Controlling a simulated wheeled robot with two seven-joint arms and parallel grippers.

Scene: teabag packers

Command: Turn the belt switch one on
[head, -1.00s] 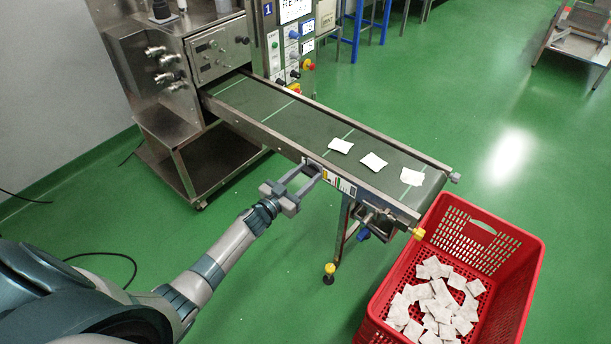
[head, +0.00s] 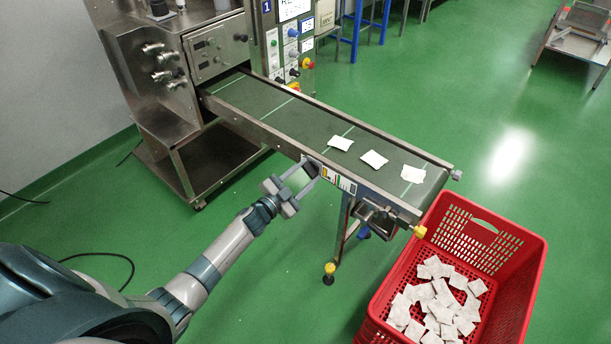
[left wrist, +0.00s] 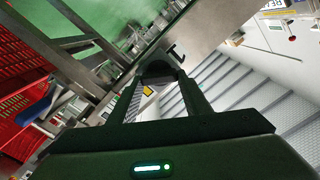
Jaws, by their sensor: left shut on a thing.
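The belt conveyor (head: 270,118) runs from the steel machine toward the lower right, with a side panel (head: 341,182) of coloured labels on its near rail. My left gripper (head: 312,168) reaches the near rail at the left end of this panel. In the left wrist view my left gripper (left wrist: 160,78) has its fingertips closed around a dark switch knob (left wrist: 157,68) on the steel rail. The fingers hide most of the knob, so its setting cannot be read. My right gripper is not in view.
Several white teabag packets (head: 374,159) lie on the belt's far end. A red crate (head: 496,232) with several packets stands below that end. A control cabinet (head: 272,50) marked 1 stands behind the belt.

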